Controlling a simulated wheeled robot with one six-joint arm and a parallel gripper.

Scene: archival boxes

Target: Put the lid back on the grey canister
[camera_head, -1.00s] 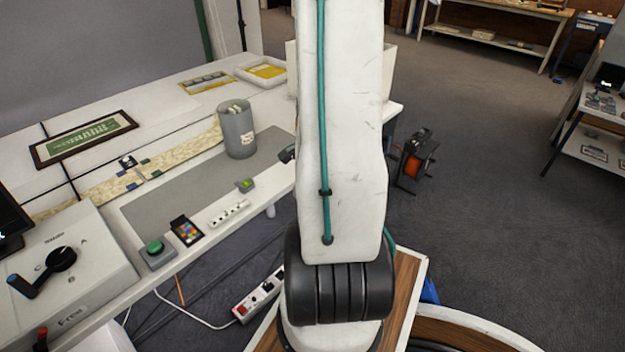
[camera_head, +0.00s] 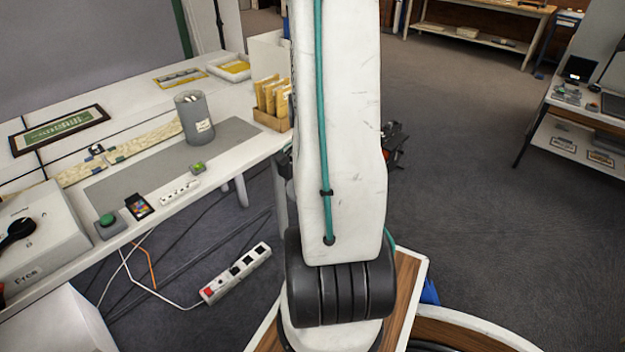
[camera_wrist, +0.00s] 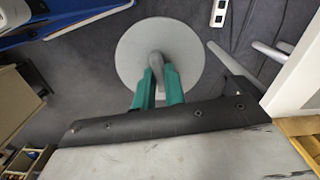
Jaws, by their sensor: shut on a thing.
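The grey canister (camera_head: 194,120) stands upright and open on the grey mat on the table, with pale rolled items inside and a label on its side. The round grey lid (camera_wrist: 134,52) shows in the wrist view. My gripper (camera_wrist: 159,75) has its green fingers shut on the lid's knob, and the lid hangs over the floor. In the head view my arm hides the gripper and lid almost fully.
The table holds a green button box (camera_head: 108,224), a small colour chart (camera_head: 139,207), a white strip (camera_head: 180,192), a framed green panel (camera_head: 60,129) and a box of yellow envelopes (camera_head: 270,118). A power strip (camera_head: 236,273) with cables lies on the floor. Open floor is at right.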

